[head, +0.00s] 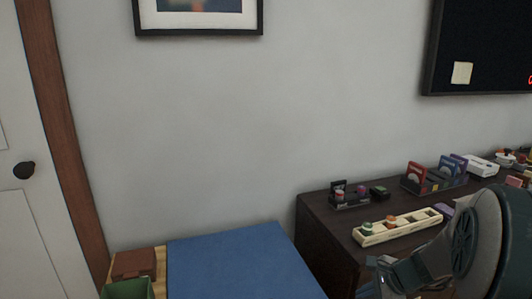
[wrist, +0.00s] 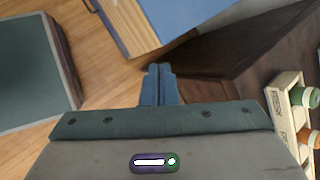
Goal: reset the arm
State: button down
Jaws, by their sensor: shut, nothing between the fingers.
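My gripper (wrist: 160,72) shows in the wrist view with its two blue-grey fingers together, shut and empty. Its fingers appear over the wooden floor (wrist: 105,72) and the side of the dark brown cabinet (wrist: 215,62), with nothing held between them. In the head view my arm fills the lower right corner, in front of the dark cabinet (head: 315,215). The fingertips are not clear in that view.
A pale wooden rack (head: 390,233) with small jars stands on the cabinet, near my arm. Several small boxes and holders stand behind it. A blue-topped surface (head: 235,265) lies left of the cabinet. A green-grey block (wrist: 30,75) stands on the floor at left.

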jog(key=s+a+r+n+h+p, duration=0.1)
jog(key=s+a+r+n+p, duration=0.2)
jog(key=s+r+n+p, duration=0.2)
jog(key=s+a+r+n+g+h+p, duration=0.1)
jog(key=s+r+n+p, duration=0.4)
jog(key=r, duration=0.6)
jog(key=s+a+r+n+g+h+p, duration=0.1)
jog(key=s+a+r+n+h+p, duration=0.1)
jog(key=s+a+r+n+p, duration=0.3)
notch_tip(320, 180, up, 4)
jog(key=s+n, duration=0.1)
jog(key=n, duration=0.2)
jog(key=shift+s+a+f+h, duration=0.15)
jog(key=shift+a+f+h, duration=0.1)
jog(key=shift+h, duration=0.15)
